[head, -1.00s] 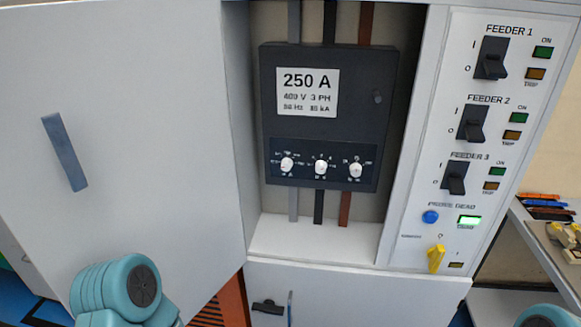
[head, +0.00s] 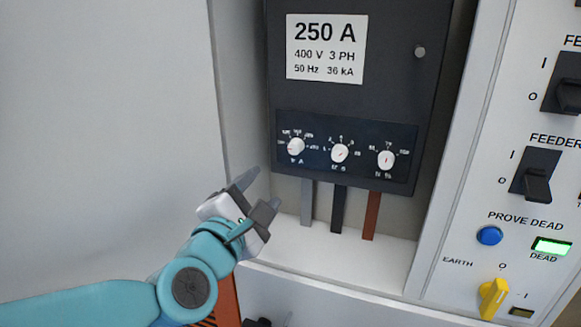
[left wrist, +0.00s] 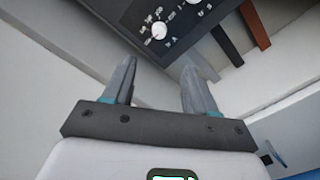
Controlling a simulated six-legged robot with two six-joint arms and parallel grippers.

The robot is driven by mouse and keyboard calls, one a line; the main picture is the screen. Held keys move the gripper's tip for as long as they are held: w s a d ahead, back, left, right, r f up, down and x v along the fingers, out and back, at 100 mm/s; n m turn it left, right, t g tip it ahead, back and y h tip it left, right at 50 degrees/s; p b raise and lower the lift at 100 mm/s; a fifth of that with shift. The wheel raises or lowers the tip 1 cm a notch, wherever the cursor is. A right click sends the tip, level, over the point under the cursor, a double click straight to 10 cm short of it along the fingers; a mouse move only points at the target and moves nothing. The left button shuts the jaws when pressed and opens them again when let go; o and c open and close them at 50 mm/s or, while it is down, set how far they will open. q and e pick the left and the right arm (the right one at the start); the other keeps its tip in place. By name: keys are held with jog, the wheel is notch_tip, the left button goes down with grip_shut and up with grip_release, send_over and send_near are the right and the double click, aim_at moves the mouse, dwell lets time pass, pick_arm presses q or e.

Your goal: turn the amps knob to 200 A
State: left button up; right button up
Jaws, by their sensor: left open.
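The amps knob (head: 296,146) is the leftmost of three white dials on the dark breaker panel (head: 345,150). Its scale is too small to read surely, and so is its pointer's setting. It also shows in the left wrist view (left wrist: 159,31), above and ahead of the fingers. My left gripper (head: 262,192) is open and empty, below and left of the knob and apart from it. In the left wrist view its two fingers (left wrist: 160,78) point up towards the panel. My right gripper is not in view.
Two more dials, a middle one (head: 340,153) and a right one (head: 386,160), sit close beside the knob. Grey, black and brown busbars (head: 371,215) run below the panel. The open cabinet door (head: 100,130) fills the left. Feeder switches (head: 537,185) and a yellow earth handle (head: 493,298) are at right.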

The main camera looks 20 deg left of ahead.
aim_at(293, 150)
pick_arm(q)
jog(key=w+p, duration=0.2)
jog(key=w, duration=1.3)
jog(key=shift+d, duration=0.1)
jog(key=shift+w, duration=0.5)
jog(key=c, duration=1.1)
jog(key=shift+o, duration=0.2)
